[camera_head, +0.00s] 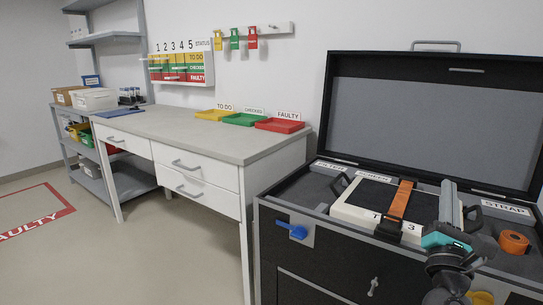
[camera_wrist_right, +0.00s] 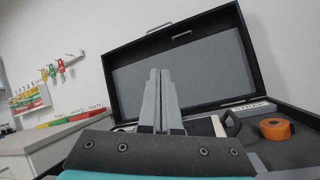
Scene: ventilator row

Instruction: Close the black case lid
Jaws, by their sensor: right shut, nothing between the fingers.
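The black case lid (camera_head: 432,112) stands open and upright at the back of the black case (camera_head: 320,240), with its grey lining facing me. It also shows in the right wrist view (camera_wrist_right: 200,70), behind my fingers. My right gripper (camera_head: 449,190) is shut and empty, raised over the front right part of the open case. In the right wrist view its two fingers (camera_wrist_right: 158,100) are together, pointing toward the lid, apart from it as far as I can tell. A white device (camera_head: 362,199) with an orange strap (camera_head: 398,200) lies in the case. My left gripper is not in view.
An orange tape roll (camera_head: 514,242) sits in the case's right compartment. A blue tag (camera_head: 291,230) is on the case front. A workbench (camera_head: 200,135) with yellow, green (camera_head: 246,119) and red trays stands to the left.

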